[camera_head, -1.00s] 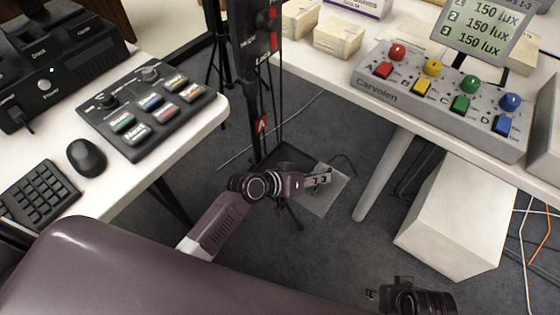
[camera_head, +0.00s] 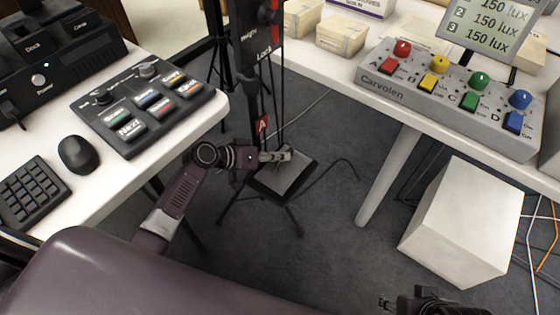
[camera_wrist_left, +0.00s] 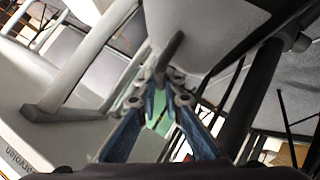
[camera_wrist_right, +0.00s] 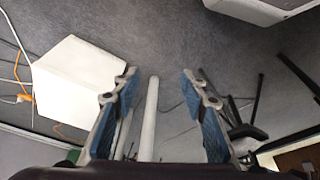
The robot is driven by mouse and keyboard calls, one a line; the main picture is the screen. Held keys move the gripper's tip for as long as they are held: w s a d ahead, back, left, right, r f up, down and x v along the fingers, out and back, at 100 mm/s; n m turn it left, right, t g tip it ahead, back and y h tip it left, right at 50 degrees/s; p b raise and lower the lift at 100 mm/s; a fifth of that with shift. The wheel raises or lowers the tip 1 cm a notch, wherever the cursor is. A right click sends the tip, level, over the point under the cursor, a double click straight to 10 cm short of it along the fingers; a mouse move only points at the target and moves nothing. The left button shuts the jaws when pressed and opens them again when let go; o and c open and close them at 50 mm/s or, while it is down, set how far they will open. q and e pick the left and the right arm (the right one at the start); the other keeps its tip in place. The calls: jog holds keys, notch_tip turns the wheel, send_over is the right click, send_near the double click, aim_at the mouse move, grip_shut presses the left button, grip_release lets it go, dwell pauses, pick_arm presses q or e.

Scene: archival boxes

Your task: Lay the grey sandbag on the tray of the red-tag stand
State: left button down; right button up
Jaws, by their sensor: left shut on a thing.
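The red-tag stand (camera_head: 262,126) is a dark upright column with a red tag marked A, standing between the two tables. Its dark tray (camera_head: 304,186) is low down, on splayed legs. My left gripper (camera_head: 284,154) is shut on the top of the grey sandbag (camera_head: 285,178), which hangs over the tray and covers most of it. I cannot tell whether bag and tray touch. In the left wrist view the fingers (camera_wrist_left: 163,80) pinch a grey strap of the bag (camera_wrist_left: 205,30). My right gripper (camera_wrist_right: 160,90) is open and empty, low at the right.
The left table holds a button panel (camera_head: 145,103), a mouse (camera_head: 76,154) and a keypad (camera_head: 34,192). The right table holds a grey console (camera_head: 448,106) with coloured knobs and small boxes (camera_head: 341,35). A white block (camera_head: 458,222) stands on the floor at right. Carpet between is open.

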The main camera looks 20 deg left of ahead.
pick_arm(q)
jog(key=shift+w+f, duration=0.15)
jog(key=shift+f, duration=0.75)
jog(key=shift+r, duration=0.1)
pick_arm(e)
jog(key=shift+w+a+f, duration=0.15)
jog(key=shift+w+f, duration=0.1)
jog(key=shift+w, duration=0.35)
jog(key=shift+w+a+t, duration=0.1)
jog(key=shift+w+t, duration=0.25)
jog(key=shift+t, duration=0.05)
pick_arm(q)
jog(key=shift+b, duration=0.3)
jog(key=c, duration=2.5)
grip_release()
jog(key=shift+f, duration=0.35)
jog(key=o, duration=0.4)
pick_arm(e)
jog(key=shift+w+r, duration=0.15)
jog(key=shift+w, duration=0.05)
pick_arm(q)
jog(key=shift+r, duration=0.1)
pick_arm(e)
jog(key=shift+a, duration=0.1)
jog(key=shift+r, duration=0.1)
